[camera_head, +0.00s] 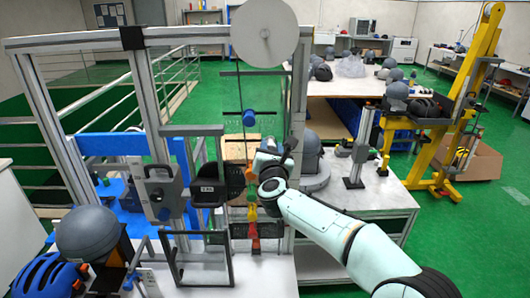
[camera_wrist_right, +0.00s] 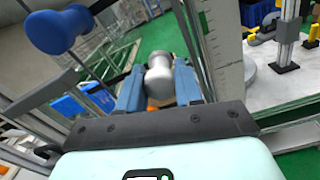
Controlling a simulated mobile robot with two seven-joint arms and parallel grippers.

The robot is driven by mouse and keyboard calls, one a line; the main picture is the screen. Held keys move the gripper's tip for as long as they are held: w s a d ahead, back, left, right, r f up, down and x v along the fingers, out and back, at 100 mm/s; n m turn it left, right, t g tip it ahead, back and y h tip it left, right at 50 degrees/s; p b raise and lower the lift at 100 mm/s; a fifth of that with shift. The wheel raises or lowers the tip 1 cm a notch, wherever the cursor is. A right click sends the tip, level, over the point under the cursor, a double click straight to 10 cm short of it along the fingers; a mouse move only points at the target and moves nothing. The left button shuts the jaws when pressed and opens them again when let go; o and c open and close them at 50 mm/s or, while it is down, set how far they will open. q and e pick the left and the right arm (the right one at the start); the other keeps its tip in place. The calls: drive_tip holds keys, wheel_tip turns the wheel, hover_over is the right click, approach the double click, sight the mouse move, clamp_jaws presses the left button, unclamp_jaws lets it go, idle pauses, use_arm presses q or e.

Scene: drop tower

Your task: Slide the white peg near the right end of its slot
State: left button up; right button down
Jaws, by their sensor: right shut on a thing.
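The white peg (camera_wrist_right: 159,82) shows in the right wrist view as a pale, rounded knob between two blue fingers. My right gripper (camera_wrist_right: 158,75) is shut on it. In the head view my right gripper (camera_head: 266,163) is at the tower frame (camera_head: 299,90), beside an orange part (camera_head: 250,173). The peg cannot be made out there, and its slot is hidden or too small to tell. My left gripper is not in view.
A blue cylinder (camera_head: 248,117) hangs above my right gripper, below a white disc (camera_head: 265,32). Yellow and red parts (camera_head: 254,230) are below it. A grey helmet (camera_head: 88,232) and blue helmet (camera_head: 48,277) are at lower left. A yellow stand (camera_head: 470,85) is at right.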

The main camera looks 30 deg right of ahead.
drive_tip(key=shift+s+d+r, duration=0.2)
drive_tip(key=shift+d+r, duration=0.05)
drive_tip(key=shift+d, duration=0.2)
drive_tip(key=c, duration=0.8)
unclamp_jaws()
drive_tip(key=shift+s+d, duration=0.1)
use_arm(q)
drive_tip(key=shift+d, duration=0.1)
use_arm(e)
drive_tip(key=shift+o, duration=0.2)
drive_tip(key=shift+a+f, duration=0.1)
drive_tip(key=shift+a, duration=0.15)
drive_tip(key=shift+a, duration=0.15)
use_arm(q)
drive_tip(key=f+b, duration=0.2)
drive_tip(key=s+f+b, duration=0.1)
drive_tip(key=b, duration=0.1)
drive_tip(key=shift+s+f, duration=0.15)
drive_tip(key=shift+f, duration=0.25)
use_arm(e)
drive_tip(key=v, duration=1.3)
drive_tip(key=shift+f, duration=0.1)
